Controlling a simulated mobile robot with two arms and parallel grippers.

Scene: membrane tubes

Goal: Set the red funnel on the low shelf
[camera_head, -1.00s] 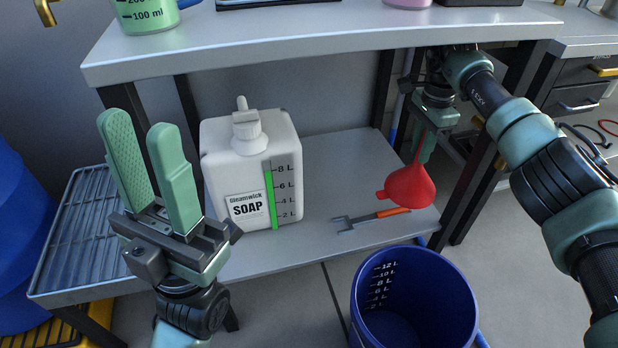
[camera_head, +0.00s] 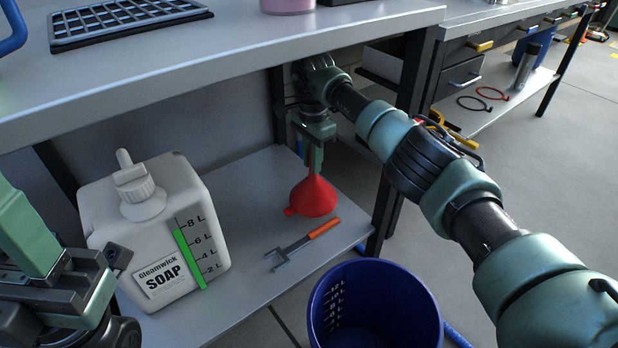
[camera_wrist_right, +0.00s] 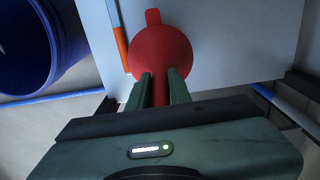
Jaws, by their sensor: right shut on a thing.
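The red funnel (camera_head: 313,197) is mouth down at the low shelf (camera_head: 262,190), right of the soap jug. My right gripper (camera_head: 314,165) is shut on its upward stem. In the right wrist view, the two fingers (camera_wrist_right: 160,90) close around the stem, and the funnel's cone (camera_wrist_right: 160,50) with its small tab lies beyond them over the pale shelf. Whether the rim touches the shelf all round I cannot tell. My left gripper (camera_head: 30,240) is partly in view at the left edge, its fingertips cut off.
A white soap jug (camera_head: 150,235) stands on the shelf's left. A tool with an orange handle (camera_head: 322,228) lies in front of the funnel. A blue bucket (camera_head: 375,310) stands on the floor before the shelf. The upper tabletop (camera_head: 240,45) overhangs the shelf.

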